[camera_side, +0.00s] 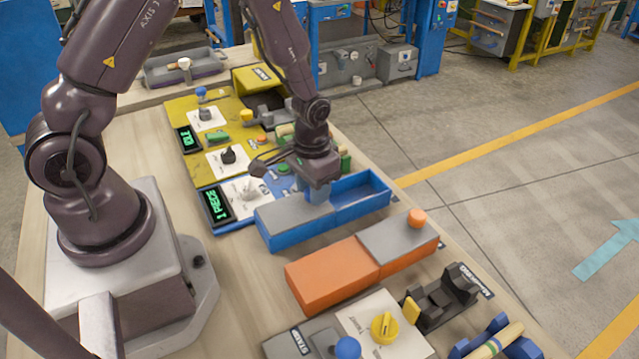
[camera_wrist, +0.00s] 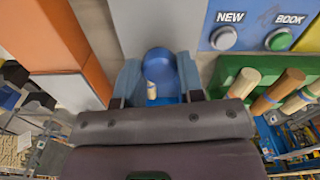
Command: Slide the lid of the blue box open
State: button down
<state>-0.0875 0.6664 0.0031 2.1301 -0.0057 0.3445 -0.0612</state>
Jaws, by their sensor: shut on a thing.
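The blue box (camera_side: 285,239) stands on the table in the middle of the side view. Its grey lid (camera_side: 292,212) lies over the left part, and the right compartment (camera_side: 362,197) is open. My gripper (camera_side: 318,192) points down at the right end of the lid. In the wrist view my gripper (camera_wrist: 159,78) is shut on the round blue knob (camera_wrist: 159,60) of the lid, one finger on each side. A small pale piece with a blue band (camera_wrist: 152,91) shows just below the knob. The fingers hide the knob in the side view.
An orange box (camera_side: 325,275) with a grey lid and orange knob (camera_side: 417,217) stands close in front. Panels with buttons and displays (camera_side: 215,204) stand behind. A black holder (camera_side: 440,297) and a yellow-knob panel (camera_side: 384,327) are at the front right.

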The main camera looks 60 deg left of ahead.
jog(key=c, duration=0.7)
grip_release()
jog(key=shift+c, duration=0.2)
notch_tip(320, 180, up, 13)
jog(key=s+d+r+m+t, duration=0.1)
jog(key=s+d+r+t, duration=0.2)
jog(key=s+r, duration=1)
notch_tip(320, 180, up, 3)
jog(key=t, duration=0.2)
jog(key=shift+s+f+m+t, duration=0.2)
jog(key=shift+s+m+t, duration=0.1)
jog(key=shift+s+m, duration=0.1)
